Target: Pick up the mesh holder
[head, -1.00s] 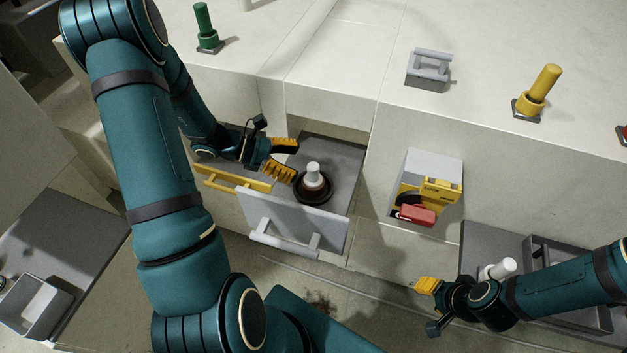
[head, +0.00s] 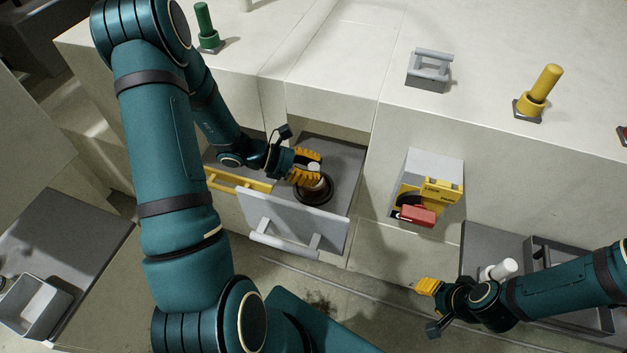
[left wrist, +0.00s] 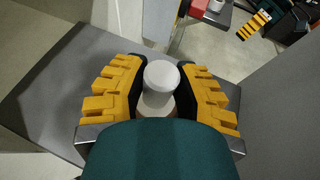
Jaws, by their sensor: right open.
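What looks like the mesh holder, a white knob on a round dark brown base (head: 312,192), stands upright in the open grey drawer. Its white knob (left wrist: 161,78) is in the middle of the left wrist view. My left gripper (head: 311,165) reaches in from the left with one yellow finger on each side of the knob. The dark finger pads are very close to it; I cannot tell whether they touch. The lower part of the holder is partly hidden by my gripper. My right gripper (head: 427,287) is open and empty, low at the right.
The drawer's grey front panel (head: 290,222) stands close in front of the holder. A yellow-handled drawer (head: 238,180) is beside it on the left.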

